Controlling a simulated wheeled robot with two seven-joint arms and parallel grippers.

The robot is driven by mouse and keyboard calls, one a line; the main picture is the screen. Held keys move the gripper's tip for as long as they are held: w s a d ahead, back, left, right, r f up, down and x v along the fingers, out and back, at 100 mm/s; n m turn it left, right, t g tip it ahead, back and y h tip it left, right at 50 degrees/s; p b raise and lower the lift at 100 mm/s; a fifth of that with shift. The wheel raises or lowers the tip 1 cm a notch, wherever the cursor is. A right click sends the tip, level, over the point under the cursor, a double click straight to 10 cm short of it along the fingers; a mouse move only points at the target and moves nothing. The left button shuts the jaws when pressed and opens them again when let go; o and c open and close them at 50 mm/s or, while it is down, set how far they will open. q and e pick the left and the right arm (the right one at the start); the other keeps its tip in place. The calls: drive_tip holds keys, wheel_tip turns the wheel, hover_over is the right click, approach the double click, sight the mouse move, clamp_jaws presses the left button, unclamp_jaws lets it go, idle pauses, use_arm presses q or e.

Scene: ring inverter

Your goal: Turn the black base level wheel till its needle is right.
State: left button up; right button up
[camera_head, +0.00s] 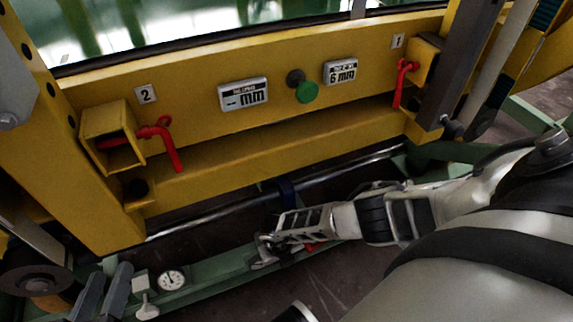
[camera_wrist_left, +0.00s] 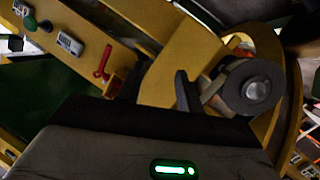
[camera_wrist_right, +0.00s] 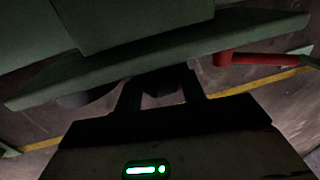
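A black disc-shaped wheel (camera_head: 37,280) with a pale hub is at the lower left of the head view. A similar one (camera_wrist_left: 250,88) is at the right of the left wrist view; I cannot tell whether it is the base level wheel. A white dial gauge (camera_head: 172,279) sits on the green base beam (camera_head: 215,266); its needle is too small to read. My left gripper (camera_head: 108,277) shows two grey fingers, apart and empty, between disc and gauge. My right gripper (camera_head: 264,251) is at the beam. Its fingers (camera_wrist_right: 162,88) look apart, with a dark thing between or behind them.
The yellow frame carries red handles (camera_head: 165,141) (camera_head: 404,80), a green button (camera_head: 307,92) and two mm displays (camera_head: 243,93) (camera_head: 341,72). A white box (camera_head: 140,281) stands beside the gauge. A red bar (camera_wrist_right: 255,58) is close to my right gripper.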

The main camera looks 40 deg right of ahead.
drive_tip(key=shift+c, duration=1.2)
drive_tip(key=shift+d, duration=0.1)
drive_tip(key=shift+d+y, duration=0.1)
drive_tip(key=shift+y, duration=0.7)
drive_tip(key=shift+s+d+f+t+y+b, duration=0.15)
drive_tip(key=shift+t+y+b, duration=0.3)
drive_tip(key=shift+y, duration=0.55)
drive_tip(key=shift+t+y+b, duration=0.25)
drive_tip(key=shift+y+b, duration=0.65)
drive_tip(key=shift+b, duration=0.1)
drive_tip(key=shift+y+b, duration=0.4)
drive_tip(key=shift+b, duration=0.05)
use_arm(q)
drive_tip(key=shift+w+d+r+t+h, duration=0.15)
drive_tip(key=shift+w+r+t+h, duration=0.2)
drive_tip(key=shift+r, duration=0.3)
drive_tip(key=shift+w+d+r+t+h, duration=0.1)
drive_tip(key=shift+r+t+h, duration=0.25)
drive_tip(key=shift+r+t, duration=0.25)
use_arm(e)
drive_tip(key=shift+y, duration=0.3)
